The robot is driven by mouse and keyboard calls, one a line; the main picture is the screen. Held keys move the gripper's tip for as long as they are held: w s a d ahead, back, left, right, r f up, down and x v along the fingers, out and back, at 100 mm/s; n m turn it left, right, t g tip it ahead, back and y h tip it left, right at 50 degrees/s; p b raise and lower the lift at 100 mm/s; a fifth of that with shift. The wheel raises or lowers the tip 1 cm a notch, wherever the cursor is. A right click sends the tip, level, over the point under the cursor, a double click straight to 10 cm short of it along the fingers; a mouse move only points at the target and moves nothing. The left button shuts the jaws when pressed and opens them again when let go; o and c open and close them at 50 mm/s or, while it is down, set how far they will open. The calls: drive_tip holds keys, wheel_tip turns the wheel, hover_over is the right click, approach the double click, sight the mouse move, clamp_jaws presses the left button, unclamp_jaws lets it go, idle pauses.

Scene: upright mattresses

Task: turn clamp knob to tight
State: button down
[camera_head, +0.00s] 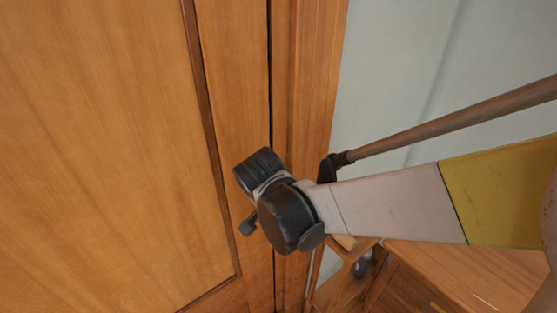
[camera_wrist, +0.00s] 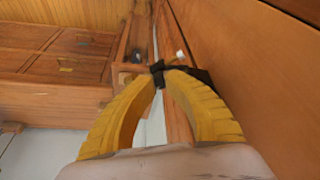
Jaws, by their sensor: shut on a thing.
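My gripper (camera_wrist: 161,76) has two curved yellow fingers, and their tips come together in the wrist view. It is shut on a small black piece (camera_wrist: 157,68), which looks like the clamp knob. The fingertips hide part of it, and I cannot tell how far it is turned. More dark parts show just right of the tips. In the head view my pale and yellow arm reaches in from the right, ending in black parts before the wooden panel. I cannot make out the fingers or the knob there.
A large wooden panel (camera_head: 100,150) fills the left of the head view. A wooden pole (camera_head: 450,120) with a black end (camera_head: 328,167) slants across a pale wall (camera_head: 400,60). Wooden drawers (camera_wrist: 55,60) stand left in the wrist view, with grey floor (camera_wrist: 40,150) below.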

drive_tip(key=c, duration=1.3)
unclamp_jaws()
